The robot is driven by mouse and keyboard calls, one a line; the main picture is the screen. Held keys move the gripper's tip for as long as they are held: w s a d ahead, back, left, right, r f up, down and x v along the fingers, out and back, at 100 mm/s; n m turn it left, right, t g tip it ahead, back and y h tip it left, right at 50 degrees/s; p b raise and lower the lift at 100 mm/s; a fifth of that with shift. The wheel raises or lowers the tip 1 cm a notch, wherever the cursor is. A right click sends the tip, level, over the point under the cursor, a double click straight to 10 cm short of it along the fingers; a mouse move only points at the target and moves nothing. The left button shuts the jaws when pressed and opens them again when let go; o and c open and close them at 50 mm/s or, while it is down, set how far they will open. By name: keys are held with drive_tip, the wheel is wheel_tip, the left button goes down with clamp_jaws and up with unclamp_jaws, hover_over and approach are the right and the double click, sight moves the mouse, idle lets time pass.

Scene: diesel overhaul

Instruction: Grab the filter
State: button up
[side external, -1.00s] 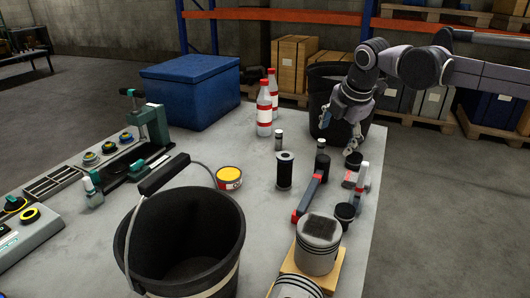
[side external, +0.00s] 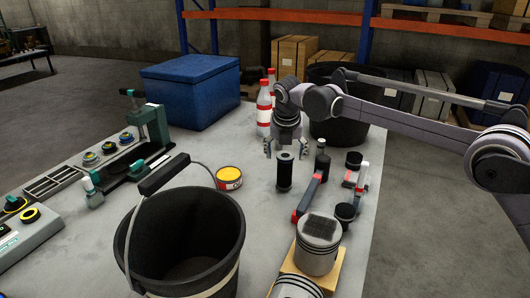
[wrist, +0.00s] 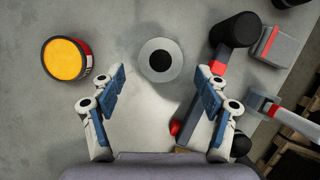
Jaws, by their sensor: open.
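The filter looks to be the upright dark cylinder (side external: 285,173) with paler ends, standing on the grey table. In the wrist view its pale round top (wrist: 160,60), with a dark centre hole, lies a little ahead of the space between my fingertips. My gripper (side external: 286,150) points down over the cylinder, with one finger to each side. In the wrist view my gripper (wrist: 162,78) is open and empty, its blue-padded fingers wide apart. I cannot tell whether the fingertips reach below the cylinder's top.
A yellow-topped can (side external: 229,178) stands left. A large black bucket (side external: 185,240) and a piston (side external: 318,243) are in front. Red-and-white bottles (side external: 264,108) stand behind.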

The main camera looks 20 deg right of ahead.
sight(285, 166)
drive_tip(key=shift+s+x, duration=0.2)
drive_tip(key=shift+x, duration=3.05)
drive_tip(key=c, duration=1.4)
